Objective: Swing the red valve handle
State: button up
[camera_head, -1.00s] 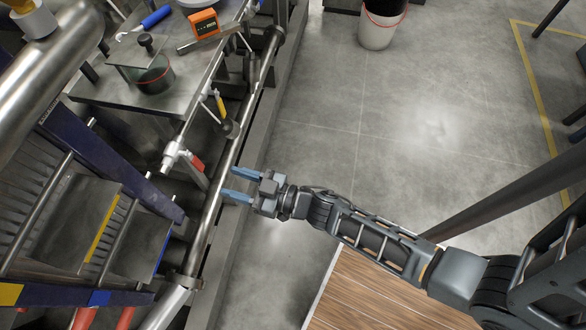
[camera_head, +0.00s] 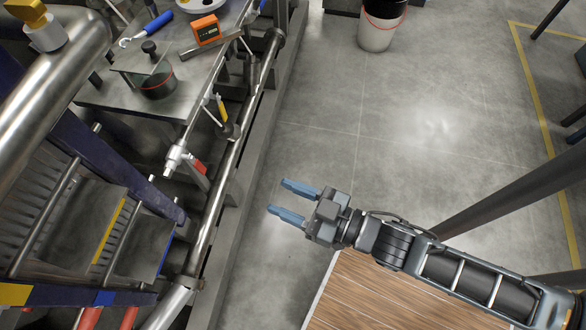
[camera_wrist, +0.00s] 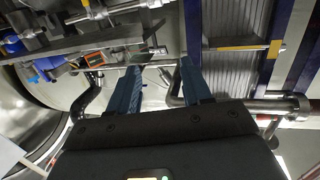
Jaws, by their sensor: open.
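The red valve handle (camera_head: 200,167) is a small lever on a metal valve body (camera_head: 173,160) at the end of a thin pipe, left of centre in the head view. My gripper (camera_head: 280,197) is open and empty, its two blue fingers pointing left toward the valve. It is well to the right of the handle and apart from it. In the wrist view the open fingers (camera_wrist: 161,66) reach up over the scene, and I cannot make out the red handle there.
A long metal rail (camera_head: 222,190) runs between my gripper and the steps (camera_head: 85,215) on the left. A metal bench (camera_head: 120,97) with an orange device (camera_head: 206,29) stands behind the valve. A white bucket (camera_head: 376,33) is at the back. Grey floor to the right is mostly clear.

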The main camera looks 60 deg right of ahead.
jog(key=shift+s+r, duration=0.45)
jog(key=shift+c, duration=0.4)
